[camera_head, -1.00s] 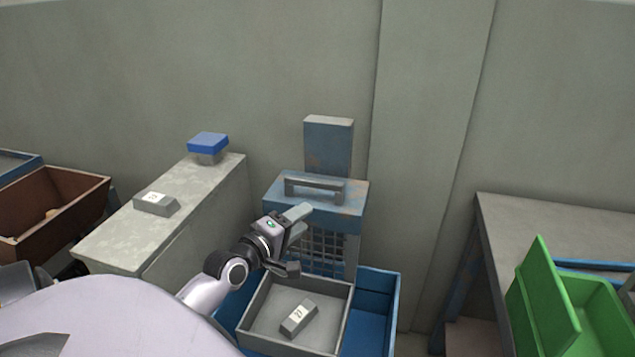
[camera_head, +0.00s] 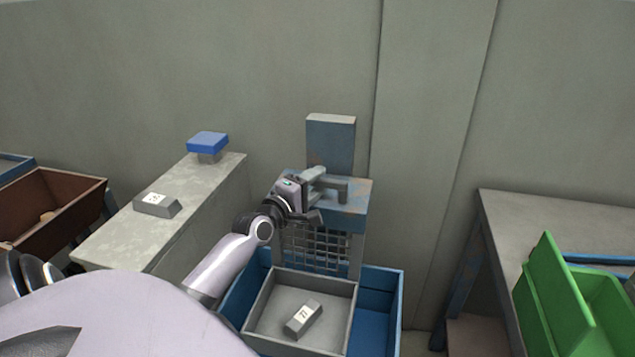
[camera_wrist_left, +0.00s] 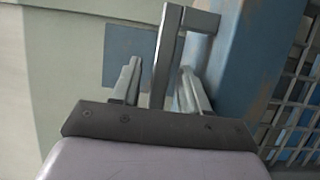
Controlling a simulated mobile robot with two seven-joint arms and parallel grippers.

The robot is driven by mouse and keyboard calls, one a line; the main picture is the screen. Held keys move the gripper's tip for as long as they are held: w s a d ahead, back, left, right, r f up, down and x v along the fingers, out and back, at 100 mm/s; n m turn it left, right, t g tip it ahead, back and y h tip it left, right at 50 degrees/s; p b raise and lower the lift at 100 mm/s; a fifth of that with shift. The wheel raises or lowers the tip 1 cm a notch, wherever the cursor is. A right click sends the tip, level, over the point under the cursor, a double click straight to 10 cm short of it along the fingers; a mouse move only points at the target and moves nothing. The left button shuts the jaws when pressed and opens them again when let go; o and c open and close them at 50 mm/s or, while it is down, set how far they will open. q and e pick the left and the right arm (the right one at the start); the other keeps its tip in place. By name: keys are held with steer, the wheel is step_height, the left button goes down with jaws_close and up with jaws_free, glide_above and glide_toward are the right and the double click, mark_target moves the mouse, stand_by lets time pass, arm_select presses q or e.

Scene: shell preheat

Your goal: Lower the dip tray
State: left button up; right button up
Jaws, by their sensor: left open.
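The grey dip tray (camera_head: 255,311) sits inside a blue tub (camera_head: 392,315) in the head view, with a labelled grey block lying in it. Behind it stands a blue carriage (camera_head: 352,212) with a wire grille and a grey handle (camera_head: 340,188) on top. My left gripper (camera_head: 316,180) is at the handle's left part, partly hiding it. In the left wrist view the handle's bar (camera_wrist_left: 165,50) passes between the two open fingers of my left gripper (camera_wrist_left: 160,72). I cannot tell whether a finger touches it. My right gripper is not in view.
A grey ledge (camera_head: 125,235) at left bears a labelled block (camera_head: 157,205) and a blue-topped knob (camera_head: 208,143). A brown bin (camera_head: 75,214) is beyond it. A wall closes the back.

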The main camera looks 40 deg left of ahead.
arm_select(q)
steer(key=shift+w, duration=0.45)
